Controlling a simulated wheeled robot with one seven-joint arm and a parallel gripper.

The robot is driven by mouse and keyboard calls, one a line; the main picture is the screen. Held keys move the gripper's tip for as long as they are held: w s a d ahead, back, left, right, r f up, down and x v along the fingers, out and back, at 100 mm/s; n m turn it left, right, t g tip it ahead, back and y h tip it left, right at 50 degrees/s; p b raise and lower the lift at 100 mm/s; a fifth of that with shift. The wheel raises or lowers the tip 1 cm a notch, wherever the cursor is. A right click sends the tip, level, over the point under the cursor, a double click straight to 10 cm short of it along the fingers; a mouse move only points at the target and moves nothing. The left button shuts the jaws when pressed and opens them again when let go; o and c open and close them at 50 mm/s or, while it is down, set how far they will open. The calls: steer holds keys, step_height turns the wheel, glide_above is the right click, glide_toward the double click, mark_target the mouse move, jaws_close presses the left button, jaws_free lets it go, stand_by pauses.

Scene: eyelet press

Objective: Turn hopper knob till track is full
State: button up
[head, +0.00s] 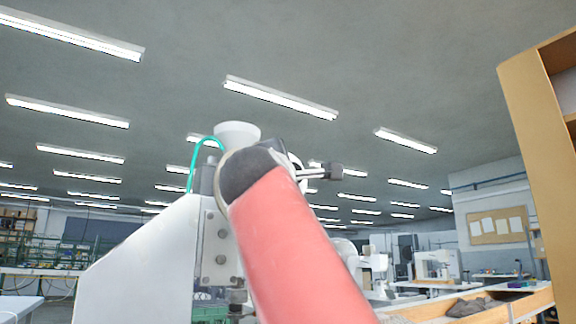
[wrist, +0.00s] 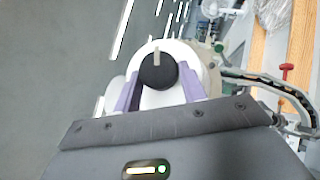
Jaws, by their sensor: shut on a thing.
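The black round hopper knob (wrist: 157,72) with a grey pointer bar faces me in the wrist view, on the white hopper body (wrist: 205,62). The pointer stands nearly upright in the picture. My gripper (wrist: 158,90) has its two purple fingers on either side of the knob and is shut on it. In the head view the white hopper cup (head: 237,132) shows above my red arm, which hides the knob and my fingers. A curved dark strip with light spots (wrist: 268,84) runs right of the hopper; I cannot tell whether it is the track or how full it is.
The white press body (head: 140,268) stands left of my arm, with a green tube (head: 195,160) near the hopper. A red-topped part (wrist: 286,70) stands at right in the wrist view. A tan shelf (head: 524,140) rises at far right in the head view.

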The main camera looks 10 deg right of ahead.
steer(key=shift+r+m+g, duration=0.1)
steer(key=shift+m+g, duration=0.2)
steer(key=shift+m, duration=0.1)
steer(key=o, duration=1)
steer(key=shift+b+v, duration=1.65)
steer(key=shift+v, duration=2.35)
